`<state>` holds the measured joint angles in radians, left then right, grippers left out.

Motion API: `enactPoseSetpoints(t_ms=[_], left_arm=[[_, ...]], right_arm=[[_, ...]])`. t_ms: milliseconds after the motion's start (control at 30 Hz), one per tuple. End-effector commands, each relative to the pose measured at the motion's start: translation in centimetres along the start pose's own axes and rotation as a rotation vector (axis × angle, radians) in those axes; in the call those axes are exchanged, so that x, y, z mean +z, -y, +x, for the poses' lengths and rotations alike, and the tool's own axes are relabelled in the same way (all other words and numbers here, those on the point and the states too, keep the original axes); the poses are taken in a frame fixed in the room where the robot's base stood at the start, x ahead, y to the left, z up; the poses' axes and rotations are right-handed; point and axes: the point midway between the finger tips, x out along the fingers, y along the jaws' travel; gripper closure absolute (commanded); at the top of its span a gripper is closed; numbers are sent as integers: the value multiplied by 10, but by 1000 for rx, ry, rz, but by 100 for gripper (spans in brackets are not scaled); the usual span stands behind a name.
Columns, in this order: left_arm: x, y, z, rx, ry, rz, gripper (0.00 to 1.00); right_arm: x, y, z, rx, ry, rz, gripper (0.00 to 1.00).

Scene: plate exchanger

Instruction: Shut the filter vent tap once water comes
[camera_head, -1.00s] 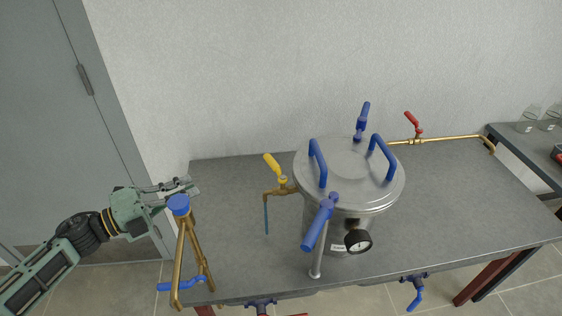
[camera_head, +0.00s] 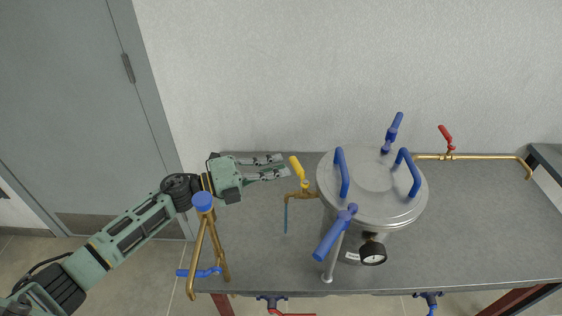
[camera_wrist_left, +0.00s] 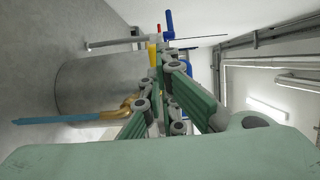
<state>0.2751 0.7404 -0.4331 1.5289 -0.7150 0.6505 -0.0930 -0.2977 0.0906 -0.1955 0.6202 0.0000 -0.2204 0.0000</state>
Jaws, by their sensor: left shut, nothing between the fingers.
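The vent tap is a brass tap (camera_head: 300,195) on the left side of the steel filter vessel (camera_head: 372,190). Its yellow lever (camera_head: 298,168) stands up, tilted to the left. A thin blue stream (camera_head: 286,216), seemingly water, runs down from its spout; it also shows in the wrist view (camera_wrist_left: 60,119). My left gripper (camera_head: 286,166) is shut and empty, its tips just left of the lever. In the wrist view the yellow lever (camera_wrist_left: 152,56) is partly hidden behind the fingers; whether they touch cannot be told. My right gripper is out of view.
Blue handles stand on the vessel lid, and a gauge (camera_head: 372,252) is on its front. A brass pipe stand with a blue cap (camera_head: 202,202) rises near my left arm. A red-handled valve (camera_head: 446,138) is at the back right. The grey table (camera_head: 480,230) is clear at right.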

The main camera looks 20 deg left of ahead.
Motion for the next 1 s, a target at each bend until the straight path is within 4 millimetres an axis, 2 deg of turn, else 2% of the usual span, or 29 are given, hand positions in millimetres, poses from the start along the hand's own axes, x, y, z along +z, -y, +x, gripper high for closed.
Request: enactPoseSetpoints(t_ms=[167, 533, 833, 1000], left_arm=[[0, 0, 13, -1, 0, -1, 100], [0, -1, 14, 0, -1, 0, 100], [7, -6, 23, -1, -112, 5, 100], [11, -3, 37, 0, -129, 1, 100]], right_arm=[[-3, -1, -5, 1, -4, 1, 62], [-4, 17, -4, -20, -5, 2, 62], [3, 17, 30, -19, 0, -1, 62], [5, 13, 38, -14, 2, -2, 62]])
